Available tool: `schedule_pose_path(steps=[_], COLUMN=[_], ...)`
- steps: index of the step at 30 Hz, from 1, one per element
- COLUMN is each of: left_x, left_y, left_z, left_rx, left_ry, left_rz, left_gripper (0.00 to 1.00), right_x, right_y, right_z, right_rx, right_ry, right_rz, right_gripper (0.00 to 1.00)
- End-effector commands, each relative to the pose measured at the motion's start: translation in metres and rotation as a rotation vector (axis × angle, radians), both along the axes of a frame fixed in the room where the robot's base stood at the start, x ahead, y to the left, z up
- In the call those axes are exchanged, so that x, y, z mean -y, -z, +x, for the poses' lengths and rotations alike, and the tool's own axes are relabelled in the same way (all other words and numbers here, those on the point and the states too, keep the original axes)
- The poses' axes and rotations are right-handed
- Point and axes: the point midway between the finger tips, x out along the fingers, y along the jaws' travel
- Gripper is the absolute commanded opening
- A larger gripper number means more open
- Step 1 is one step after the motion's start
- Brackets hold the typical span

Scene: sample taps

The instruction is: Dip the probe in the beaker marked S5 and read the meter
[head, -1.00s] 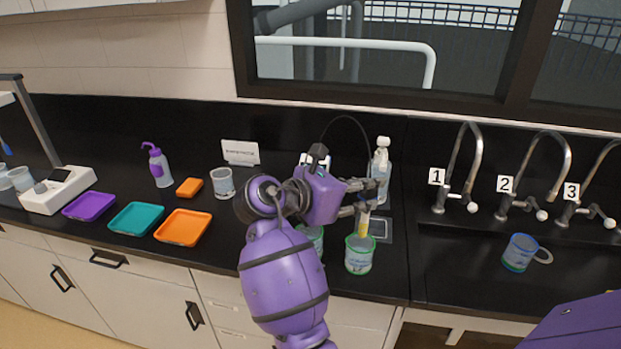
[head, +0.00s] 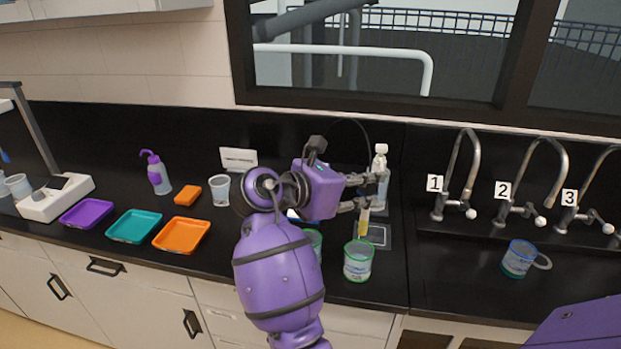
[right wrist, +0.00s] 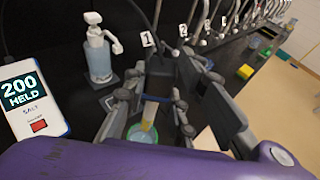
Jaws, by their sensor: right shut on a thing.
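My right gripper (head: 363,192) is shut on the yellow probe (head: 364,220), which hangs upright. The probe (right wrist: 149,111) also shows between the fingers in the right wrist view. In the head view its lower end is just above and behind the rim of a green-rimmed beaker (head: 358,265). A second green-rimmed beaker (head: 316,242) is partly hidden by my right arm. In the right wrist view a beaker (right wrist: 142,135) shows beyond the probe's end. No S5 marking is legible. The meter (right wrist: 33,98) shows "200 HELD". My left gripper is out of view.
A pump bottle (head: 381,172) stands behind the gripper. Taps marked 1, 2 and 3 are at the right, with a blue-rimmed mug (head: 519,258) below. A clear cup (head: 220,190), wash bottle (head: 157,173) and coloured trays (head: 182,234) stand left. A black cable loops over the gripper.

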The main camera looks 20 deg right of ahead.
Motion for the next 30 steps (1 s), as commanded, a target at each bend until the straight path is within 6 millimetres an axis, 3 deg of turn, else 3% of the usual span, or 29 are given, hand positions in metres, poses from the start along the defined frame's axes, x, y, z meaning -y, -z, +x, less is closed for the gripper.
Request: schedule_pose_path(steps=[21,30], left_x=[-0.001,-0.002], left_y=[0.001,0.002], left_z=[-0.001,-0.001], left_rx=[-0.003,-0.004], left_ry=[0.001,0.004], left_rz=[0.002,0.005], left_gripper=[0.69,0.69], right_x=[0.0,0.0], right_y=[-0.074,-0.086], right_z=[0.0,0.0], right_rx=[0.004,0.0], right_ry=[-0.001,-0.001], right_rz=[0.0,0.0], right_gripper=[0.02,0.02])
